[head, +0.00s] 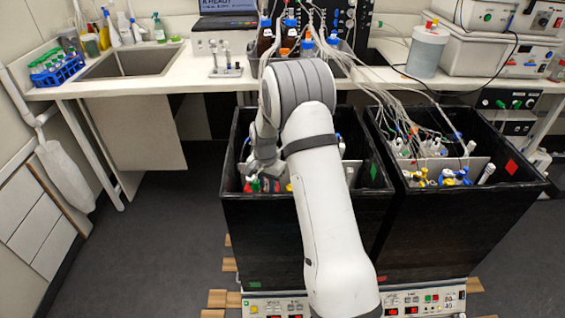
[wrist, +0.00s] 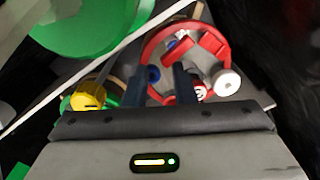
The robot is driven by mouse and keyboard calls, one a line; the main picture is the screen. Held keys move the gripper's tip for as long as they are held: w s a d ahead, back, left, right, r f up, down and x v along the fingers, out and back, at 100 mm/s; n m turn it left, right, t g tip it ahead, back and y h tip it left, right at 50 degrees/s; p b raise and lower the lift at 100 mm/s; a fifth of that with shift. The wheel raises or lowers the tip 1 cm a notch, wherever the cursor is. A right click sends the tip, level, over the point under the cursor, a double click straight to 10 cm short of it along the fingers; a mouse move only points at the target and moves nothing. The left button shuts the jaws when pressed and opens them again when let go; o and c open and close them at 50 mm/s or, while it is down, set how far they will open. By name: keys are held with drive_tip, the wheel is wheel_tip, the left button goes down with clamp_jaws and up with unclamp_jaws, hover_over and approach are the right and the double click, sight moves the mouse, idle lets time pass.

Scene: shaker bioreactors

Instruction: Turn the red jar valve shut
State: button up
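The red jar's ring-shaped red lid (wrist: 150,52) is at the upper middle right of the wrist view. Red valve parts (wrist: 207,46) show inside the ring, with blue and white pieces beside them. My gripper (wrist: 162,75) reaches up from the bottom of the wrist view. Its two dark fingers are apart, over the left and middle of the red lid; nothing is clearly held between them. The right finger hides part of the lid's middle, and I cannot tell whether it touches a valve. In the head view, the arm bends down into the left black box (head: 290,215).
A large green lid (wrist: 95,28) and a yellow knob (wrist: 88,95) lie left of the fingers. A white cap (wrist: 227,82) is at right. Dark box walls are close on both sides. In the head view, a second black box (head: 460,225) stands at right, with tubes overhead.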

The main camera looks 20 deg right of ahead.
drive_tip(key=n+p, duration=0.1)
drive_tip(key=n, duration=0.1)
drive_tip(key=a+n+p, duration=0.1)
drive_tip(key=n, duration=0.2)
drive_tip(key=shift+w+n, duration=0.15)
drive_tip(key=shift+n, duration=0.15)
wheel_tip(320, 180, up, 8)
drive_tip(key=r, duration=0.1)
drive_tip(key=s+r+n+t, duration=0.1)
drive_tip(key=s+r+n, duration=0.1)
drive_tip(key=s+r, duration=1.5)
drive_tip(key=shift+s+a+t+p, duration=0.15)
drive_tip(key=shift+s+t+p, duration=0.25)
drive_tip(key=shift+s, duration=1.7)
drive_tip(key=shift+s, duration=0.1)
